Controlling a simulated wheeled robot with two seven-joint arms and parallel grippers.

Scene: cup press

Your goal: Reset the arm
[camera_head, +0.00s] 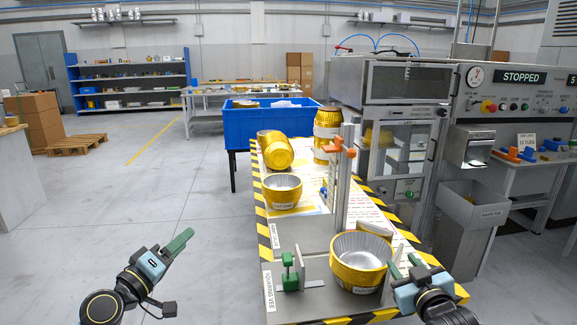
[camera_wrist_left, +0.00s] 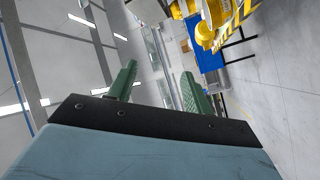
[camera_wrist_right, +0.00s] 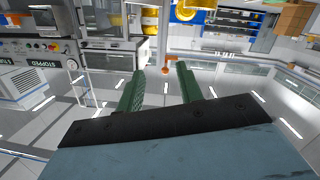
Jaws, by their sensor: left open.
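My left gripper (camera_head: 178,244) hangs over bare floor, left of the striped table, well apart from the cups. In the left wrist view its green fingers (camera_wrist_left: 158,85) are spread with nothing between them. My right gripper (camera_head: 404,266) is at the table's front right, just right of the nearest yellow cup (camera_head: 358,278); I cannot tell if they touch. In the right wrist view its fingers (camera_wrist_right: 158,85) are apart and empty. The nearest cup stands upright, open side up, beside a green clamp (camera_head: 289,272).
On the striped table (camera_head: 290,232) stand another upright cup (camera_head: 283,192), a tipped yellow cup (camera_head: 275,150), a stack (camera_head: 327,135) and an orange-topped post (camera_head: 339,150). A blue bin (camera_head: 250,125) is behind. The press (camera_head: 405,145) is right, its panel reading STOPPED.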

